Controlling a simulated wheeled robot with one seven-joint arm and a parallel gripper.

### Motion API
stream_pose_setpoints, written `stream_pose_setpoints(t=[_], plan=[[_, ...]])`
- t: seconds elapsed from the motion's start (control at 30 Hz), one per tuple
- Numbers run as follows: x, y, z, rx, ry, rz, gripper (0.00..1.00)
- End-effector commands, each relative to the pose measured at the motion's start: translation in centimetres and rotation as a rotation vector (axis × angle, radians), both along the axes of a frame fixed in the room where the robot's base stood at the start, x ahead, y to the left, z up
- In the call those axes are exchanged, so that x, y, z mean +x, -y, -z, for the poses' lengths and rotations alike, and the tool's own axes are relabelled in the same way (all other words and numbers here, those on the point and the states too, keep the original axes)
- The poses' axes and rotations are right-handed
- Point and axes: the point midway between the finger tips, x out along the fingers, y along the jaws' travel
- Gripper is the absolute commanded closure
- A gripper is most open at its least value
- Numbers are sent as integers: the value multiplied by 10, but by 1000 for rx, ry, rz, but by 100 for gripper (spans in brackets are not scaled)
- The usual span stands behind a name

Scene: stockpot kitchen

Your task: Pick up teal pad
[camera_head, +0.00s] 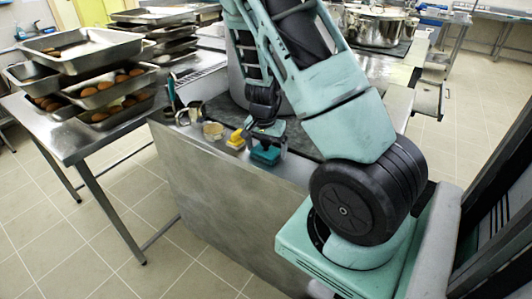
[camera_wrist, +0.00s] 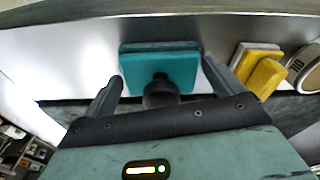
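The teal pad (camera_head: 267,154) lies on the metal counter near its front edge in the head view. In the wrist view the teal pad (camera_wrist: 160,66) is a flat block with a dark round knob facing me. My gripper (camera_wrist: 161,80) is open, with one finger to the left and one to the right of the pad. I cannot tell whether either finger touches it. In the head view my gripper (camera_head: 268,136) is just above the pad and partly hides it.
A yellow sponge (camera_head: 236,139) sits close to the left of the pad in the head view, and shows at right in the wrist view (camera_wrist: 262,72). Stacked trays (camera_head: 83,50) fill the left table.

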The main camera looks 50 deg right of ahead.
Motion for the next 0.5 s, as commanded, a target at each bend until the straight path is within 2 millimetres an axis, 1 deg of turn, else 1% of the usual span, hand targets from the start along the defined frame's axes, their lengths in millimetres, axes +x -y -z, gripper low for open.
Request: stream_pose_setpoints(t=[0.03, 0.1, 0.17, 0.2, 0.37, 0.47, 0.5], plan=[[0, 0, 0, 0, 0, 0, 22], [0, 0, 0, 0, 0, 0, 39], [0, 0, 0, 0, 0, 0, 39], [0, 0, 0, 0, 0, 0, 43], [0, 0, -1, 0, 1, 0, 43], [1, 0, -8, 0, 2, -1, 43], [1, 0, -13, 0, 2, -2, 43]])
